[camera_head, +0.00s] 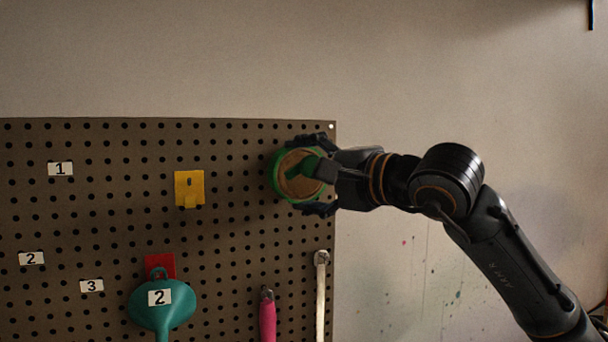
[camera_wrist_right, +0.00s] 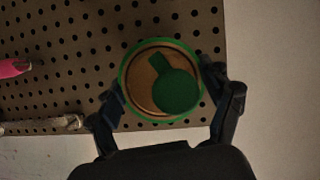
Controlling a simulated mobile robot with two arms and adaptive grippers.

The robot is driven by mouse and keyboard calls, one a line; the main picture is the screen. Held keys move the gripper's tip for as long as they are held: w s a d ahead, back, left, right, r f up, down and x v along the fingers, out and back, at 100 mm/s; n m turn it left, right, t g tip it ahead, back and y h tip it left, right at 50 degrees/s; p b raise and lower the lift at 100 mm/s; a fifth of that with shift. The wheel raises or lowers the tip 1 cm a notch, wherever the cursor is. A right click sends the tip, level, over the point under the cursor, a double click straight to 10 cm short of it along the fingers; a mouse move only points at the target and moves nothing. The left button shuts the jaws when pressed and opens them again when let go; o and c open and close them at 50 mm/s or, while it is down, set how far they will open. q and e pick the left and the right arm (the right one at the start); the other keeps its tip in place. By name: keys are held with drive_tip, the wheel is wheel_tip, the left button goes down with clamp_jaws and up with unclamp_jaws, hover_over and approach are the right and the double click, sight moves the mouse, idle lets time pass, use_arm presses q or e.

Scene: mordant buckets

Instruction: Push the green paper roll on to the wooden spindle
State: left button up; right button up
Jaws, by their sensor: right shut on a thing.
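The green paper roll (camera_head: 290,184) is in front of the pegboard's upper right part, its round tan face toward me. In the right wrist view the roll (camera_wrist_right: 137,88) shows a green rim and a darker green round piece with a tab over its face. My right gripper (camera_head: 309,175) is shut on the roll, with a finger on either side of its rim. The wooden spindle cannot be made out; the roll and gripper cover that part of the board. I cannot tell whether the roll touches a spindle. My left gripper is not in view.
The brown pegboard (camera_head: 100,225) carries a yellow hook plate (camera_head: 189,188), a teal funnel (camera_head: 160,308) on a red hook (camera_head: 160,265), a pink handle (camera_head: 267,318) and a pale rod (camera_head: 321,295). Number labels mark the left side. Bare wall lies right of the board.

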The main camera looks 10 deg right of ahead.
drive_tip(key=shift+w+a, duration=0.1)
drive_tip(key=shift+w, duration=0.4)
drive_tip(key=o, duration=1.1)
drive_tip(key=shift+o, duration=0.2)
drive_tip(key=v, duration=1.2)
drive_tip(key=shift+s+f, duration=0.1)
